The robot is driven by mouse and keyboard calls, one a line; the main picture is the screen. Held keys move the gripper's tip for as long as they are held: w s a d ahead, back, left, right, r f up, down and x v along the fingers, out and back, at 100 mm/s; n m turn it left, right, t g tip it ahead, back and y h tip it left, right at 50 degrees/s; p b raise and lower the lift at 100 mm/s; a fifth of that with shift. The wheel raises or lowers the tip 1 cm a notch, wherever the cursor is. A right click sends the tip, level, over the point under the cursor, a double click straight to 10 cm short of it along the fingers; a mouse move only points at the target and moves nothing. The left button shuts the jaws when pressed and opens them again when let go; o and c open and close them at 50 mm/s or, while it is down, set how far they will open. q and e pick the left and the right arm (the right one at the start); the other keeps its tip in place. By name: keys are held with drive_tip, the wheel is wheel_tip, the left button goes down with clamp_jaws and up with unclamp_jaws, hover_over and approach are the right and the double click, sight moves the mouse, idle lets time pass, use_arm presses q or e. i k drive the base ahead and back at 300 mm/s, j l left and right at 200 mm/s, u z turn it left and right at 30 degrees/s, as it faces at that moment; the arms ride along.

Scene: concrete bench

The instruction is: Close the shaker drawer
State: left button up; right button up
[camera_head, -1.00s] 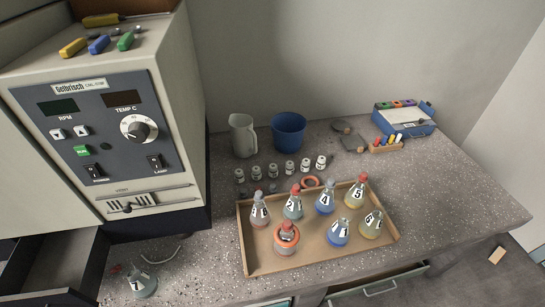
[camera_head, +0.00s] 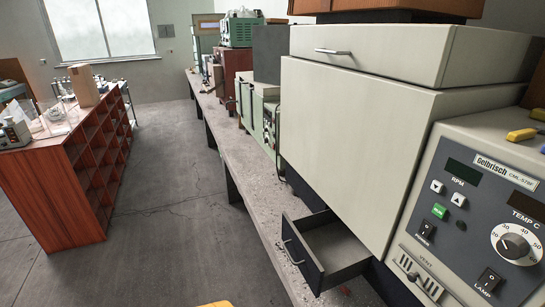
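The shaker (camera_head: 375,130) is a large cream cabinet with a blue-grey control panel (camera_head: 480,200) at its right. Its drawer (camera_head: 303,258) stands pulled out at the bottom, low over the bench. The drawer has a dark front with a metal handle facing left, a grey inside and no visible contents. Neither of my grippers shows in the head view, so I cannot see where they are relative to the drawer.
The concrete bench (camera_head: 232,133) runs away to the back with several instruments on it, including a green-and-white unit (camera_head: 262,110) just beyond the shaker. A red-brown shelf unit (camera_head: 80,165) stands at the left. The grey floor (camera_head: 165,215) between is open.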

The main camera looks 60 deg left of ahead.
sight(328, 254)
drive_tip(key=u, duration=1.75)
